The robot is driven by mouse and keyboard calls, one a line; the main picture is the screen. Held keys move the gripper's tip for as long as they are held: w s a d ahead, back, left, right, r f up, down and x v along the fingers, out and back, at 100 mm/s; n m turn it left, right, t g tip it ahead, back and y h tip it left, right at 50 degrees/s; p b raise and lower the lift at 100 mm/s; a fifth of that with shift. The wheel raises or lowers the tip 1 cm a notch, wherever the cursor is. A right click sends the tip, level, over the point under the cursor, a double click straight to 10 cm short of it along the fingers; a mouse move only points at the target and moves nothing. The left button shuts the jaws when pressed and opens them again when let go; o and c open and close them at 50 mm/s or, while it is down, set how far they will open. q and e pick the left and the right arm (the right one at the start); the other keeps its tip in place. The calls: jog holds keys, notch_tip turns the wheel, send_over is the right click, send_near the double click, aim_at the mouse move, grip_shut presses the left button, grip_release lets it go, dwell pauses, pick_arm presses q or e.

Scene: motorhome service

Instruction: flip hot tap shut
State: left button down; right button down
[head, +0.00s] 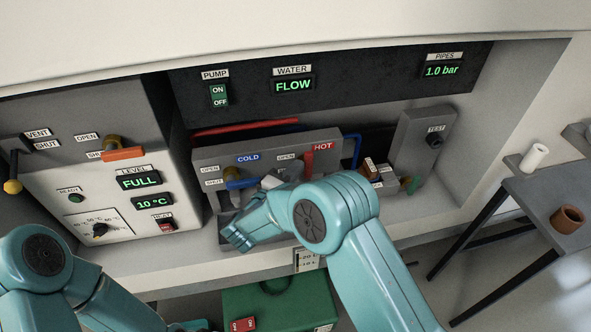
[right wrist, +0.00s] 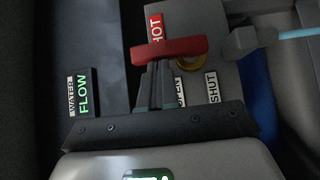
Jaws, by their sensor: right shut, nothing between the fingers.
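The hot tap's red handle (head: 308,163) stands upright below the HOT label in the head view. It also shows in the right wrist view (right wrist: 168,49), as a red bar beside its brass valve (right wrist: 192,62). The OPEN (right wrist: 180,91) and SHUT (right wrist: 212,87) labels sit to one side of the valve. My right gripper (right wrist: 153,72) is shut and empty, its fingertips close at the red bar; I cannot tell whether they touch. In the head view my right arm hides the lower part of the hot tap. My left gripper is out of view.
The cold tap's blue handle (head: 241,184) lies to the left on the same grey panel (head: 218,155). The water display (head: 293,86) reads FLOW. An orange handle (head: 124,154) is further left. A green box (head: 285,308) stands below the counter.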

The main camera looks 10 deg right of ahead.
jog(key=shift+d+r+m+b, duration=0.1)
jog(key=shift+m+b, duration=0.2)
jog(key=shift+b, duration=0.15)
jog(key=d+m+g+y+b, duration=0.3)
jog(key=d+m+y+b, duration=0.5)
jog(key=y+b, duration=0.4)
jog(key=b, duration=0.5)
jog(key=shift+f+g, duration=0.2)
jog(key=shift+g, duration=0.2)
jog(key=shift+d+f, duration=0.1)
jog(key=shift+d, duration=0.1)
dwell(0.3)
